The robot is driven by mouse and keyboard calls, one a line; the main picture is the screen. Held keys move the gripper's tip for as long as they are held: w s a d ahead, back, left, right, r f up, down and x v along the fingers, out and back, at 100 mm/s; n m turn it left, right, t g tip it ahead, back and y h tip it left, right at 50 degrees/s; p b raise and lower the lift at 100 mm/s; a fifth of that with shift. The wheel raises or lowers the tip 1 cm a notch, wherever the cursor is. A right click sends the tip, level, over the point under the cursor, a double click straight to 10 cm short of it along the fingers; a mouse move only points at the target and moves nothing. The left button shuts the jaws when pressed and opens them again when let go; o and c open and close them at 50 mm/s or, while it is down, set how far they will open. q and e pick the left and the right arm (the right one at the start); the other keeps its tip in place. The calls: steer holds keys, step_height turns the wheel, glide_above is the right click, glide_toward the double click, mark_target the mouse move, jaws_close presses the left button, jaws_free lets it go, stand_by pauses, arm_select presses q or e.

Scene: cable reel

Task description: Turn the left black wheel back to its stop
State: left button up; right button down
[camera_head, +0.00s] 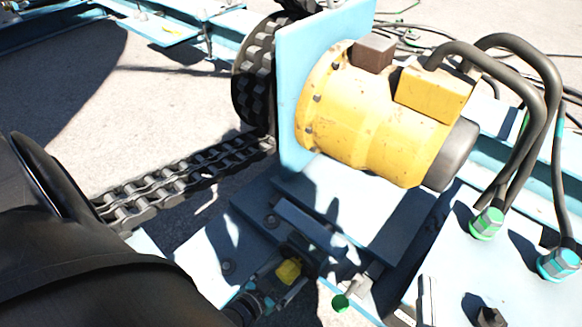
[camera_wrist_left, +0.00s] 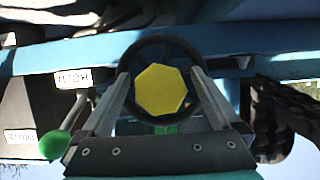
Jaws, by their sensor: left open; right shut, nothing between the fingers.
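The black wheel (camera_wrist_left: 160,41) shows face-on in the left wrist view, a dark ring around a yellow many-sided hub (camera_wrist_left: 160,89). In the head view its yellow hub (camera_head: 288,271) shows low in the middle, in shadow, and the rim is hard to make out. My left gripper (camera_wrist_left: 159,76) is open, with one finger at each side of the wheel. Whether the fingers touch the rim I cannot tell. In the head view my left gripper (camera_head: 277,286) is partly lost in shadow at the hub. My right gripper is not in view. No second wheel shows clearly.
A lever with a green knob (camera_wrist_left: 54,145) stands close beside the wheel; the knob (camera_head: 340,302) also shows in the head view. Above are a yellow motor (camera_head: 372,125) on a blue plate (camera_head: 296,110), a chain (camera_head: 180,178) and thick hoses (camera_head: 527,120) at right.

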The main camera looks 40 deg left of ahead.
arm_select(q)
steer(key=shift+c, duration=0.3)
jaws_close()
stand_by(0.6)
